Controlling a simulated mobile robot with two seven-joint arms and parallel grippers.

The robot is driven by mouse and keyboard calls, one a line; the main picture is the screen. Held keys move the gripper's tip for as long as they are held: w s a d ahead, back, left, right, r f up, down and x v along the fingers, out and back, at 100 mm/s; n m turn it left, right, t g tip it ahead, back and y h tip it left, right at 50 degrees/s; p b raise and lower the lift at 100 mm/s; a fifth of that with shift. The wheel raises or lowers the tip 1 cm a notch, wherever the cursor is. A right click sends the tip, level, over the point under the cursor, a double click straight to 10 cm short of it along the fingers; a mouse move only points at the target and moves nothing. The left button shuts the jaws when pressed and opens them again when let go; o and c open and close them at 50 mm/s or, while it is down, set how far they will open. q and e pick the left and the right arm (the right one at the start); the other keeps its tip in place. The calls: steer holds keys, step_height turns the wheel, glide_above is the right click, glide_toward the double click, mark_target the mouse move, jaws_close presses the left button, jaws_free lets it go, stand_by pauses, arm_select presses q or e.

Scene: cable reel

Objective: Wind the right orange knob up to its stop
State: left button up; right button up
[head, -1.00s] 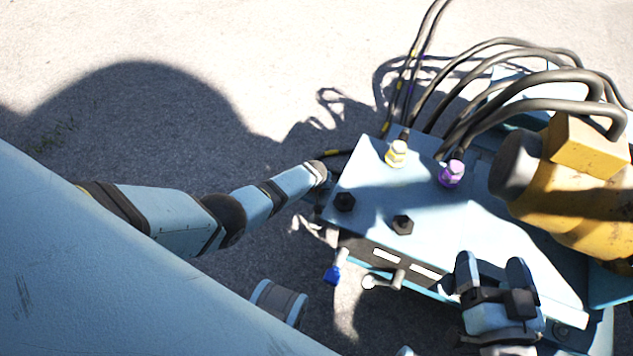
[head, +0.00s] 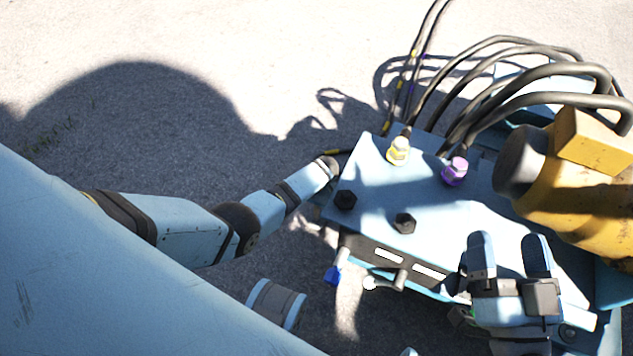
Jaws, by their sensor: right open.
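No orange knob shows in the head view. The blue box (head: 385,195) fills the right half, with dark hex bolts and a front face carrying two white labels. A lever with a blue end (head: 332,274) and a lever with a white end (head: 370,283) stick out at its front. My right gripper (head: 510,248) is over the box's front right part, its two fingers apart with nothing seen between them. It hides part of the front edge.
A yellow fitting (head: 398,151) and a purple fitting (head: 454,172) stand on the box top. Thick black hoses (head: 540,78) arch behind them. A large yellow cylinder (head: 570,190) lies at the right. Open pavement (head: 200,50) is at the back left.

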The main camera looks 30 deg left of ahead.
steer(key=shift+f, duration=0.1)
arm_select(q)
steer(key=o, duration=0.9)
arm_select(e)
steer(key=shift+s, duration=0.1)
arm_select(q)
steer(key=shift+r, duration=0.15)
